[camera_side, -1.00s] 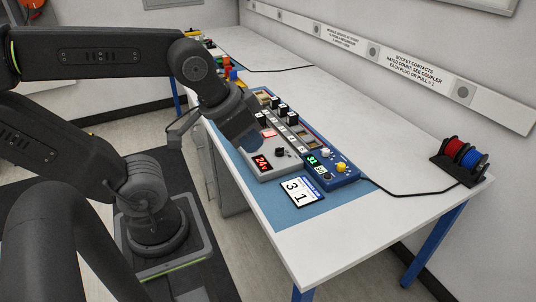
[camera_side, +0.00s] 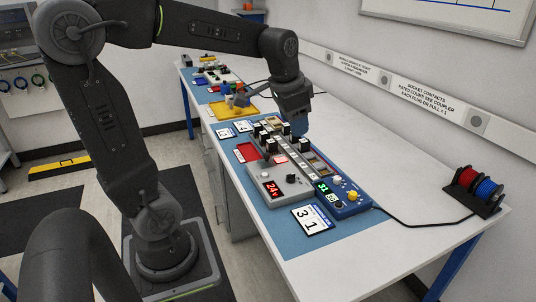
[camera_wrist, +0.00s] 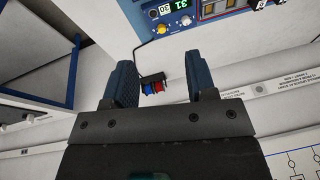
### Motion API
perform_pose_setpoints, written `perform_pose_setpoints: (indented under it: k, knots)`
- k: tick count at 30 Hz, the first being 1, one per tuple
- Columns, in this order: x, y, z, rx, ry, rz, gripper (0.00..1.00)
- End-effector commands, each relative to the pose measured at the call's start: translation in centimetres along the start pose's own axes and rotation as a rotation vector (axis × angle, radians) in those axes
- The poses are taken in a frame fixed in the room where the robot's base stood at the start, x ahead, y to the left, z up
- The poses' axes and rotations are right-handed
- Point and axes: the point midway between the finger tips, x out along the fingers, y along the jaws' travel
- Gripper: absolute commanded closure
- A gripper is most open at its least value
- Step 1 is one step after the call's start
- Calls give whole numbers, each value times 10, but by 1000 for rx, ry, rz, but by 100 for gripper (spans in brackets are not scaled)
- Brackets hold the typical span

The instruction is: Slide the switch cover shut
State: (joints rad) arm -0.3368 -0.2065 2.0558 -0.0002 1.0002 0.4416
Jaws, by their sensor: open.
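My gripper (camera_side: 299,124) is above the far part of the blue mat, over the row of black blocks on the panel. In the wrist view my gripper (camera_wrist: 161,74) has its two blue fingers wide apart with nothing between them. The grey unit (camera_side: 283,179) with a red display and the blue unit (camera_side: 343,196) with a green display lie side by side on the mat. The blue unit also shows at the top of the wrist view (camera_wrist: 204,11). I cannot make out which part is the switch cover; it may be hidden or too small.
A red tray (camera_side: 248,152) lies left of the panel, and a yellow tray (camera_side: 233,110) lies beyond. A card marked 31 (camera_side: 313,219) is at the mat's front. A spool rack (camera_side: 473,193) with red and blue spools stands at the right edge.

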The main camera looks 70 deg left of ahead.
Motion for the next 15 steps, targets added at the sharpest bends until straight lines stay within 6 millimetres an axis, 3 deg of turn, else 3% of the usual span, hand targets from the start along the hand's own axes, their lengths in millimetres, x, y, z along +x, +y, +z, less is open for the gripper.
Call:
perform_pose_setpoints:
  k: [1,7,12,15]
  knots:
    - [12,-25,-10,5,-38,2,49]
    - [61,-120,-27,63,-145,35,49]
    - [109,-197,-15,108,-213,86,49]
    - [132,-229,-3,129,-235,114,49]
